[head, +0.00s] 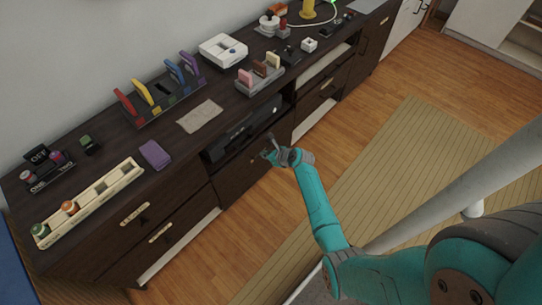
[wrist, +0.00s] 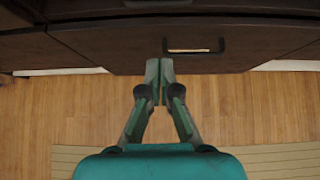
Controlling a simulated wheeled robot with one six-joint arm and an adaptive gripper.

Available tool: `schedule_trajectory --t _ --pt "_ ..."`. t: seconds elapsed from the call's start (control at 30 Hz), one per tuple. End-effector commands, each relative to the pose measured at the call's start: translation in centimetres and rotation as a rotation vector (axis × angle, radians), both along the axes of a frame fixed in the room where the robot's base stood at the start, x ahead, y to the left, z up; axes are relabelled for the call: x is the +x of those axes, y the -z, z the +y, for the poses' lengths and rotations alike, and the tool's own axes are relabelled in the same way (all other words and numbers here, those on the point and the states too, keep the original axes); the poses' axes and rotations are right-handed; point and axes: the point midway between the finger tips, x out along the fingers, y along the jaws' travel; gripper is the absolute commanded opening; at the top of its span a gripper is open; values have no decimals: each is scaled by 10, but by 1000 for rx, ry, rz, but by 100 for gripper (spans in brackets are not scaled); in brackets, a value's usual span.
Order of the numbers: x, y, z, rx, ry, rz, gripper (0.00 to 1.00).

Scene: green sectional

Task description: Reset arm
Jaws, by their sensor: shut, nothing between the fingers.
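My gripper (head: 269,147) is at the end of the teal arm, in front of the dark cabinet's middle section. In the wrist view my gripper (wrist: 159,70) is shut and empty, with its fingertips together. The tips are close to a drawer front with a pale-centred handle (wrist: 196,48), just left of that handle in the picture. I cannot tell whether the tips touch the front. My teal arm reaches from the lower right of the head view over the floor.
The long dark cabinet (head: 150,130) bears a cream tray (head: 103,191), a purple block (head: 154,155), a grey cloth (head: 200,116), a rack of coloured pieces (head: 165,104) and a white box (head: 222,50). A striped rug (head: 390,140) lies on the wooden floor. Open floor lies beside the cabinet.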

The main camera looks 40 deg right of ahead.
Motion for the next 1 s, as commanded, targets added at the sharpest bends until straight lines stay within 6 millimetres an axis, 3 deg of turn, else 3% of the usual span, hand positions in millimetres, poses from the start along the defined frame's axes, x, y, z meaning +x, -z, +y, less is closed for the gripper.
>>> schedule_trajectory --t 0.27,0.67,0.87,1.0 --pt "-25 -19 -1 1 1 2 0" --pt "-30 -22 0 -5 -3 3 0" --pt "-58 -9 33 -155 -97 4 0" --pt "-96 -2 71 -375 -231 4 0"
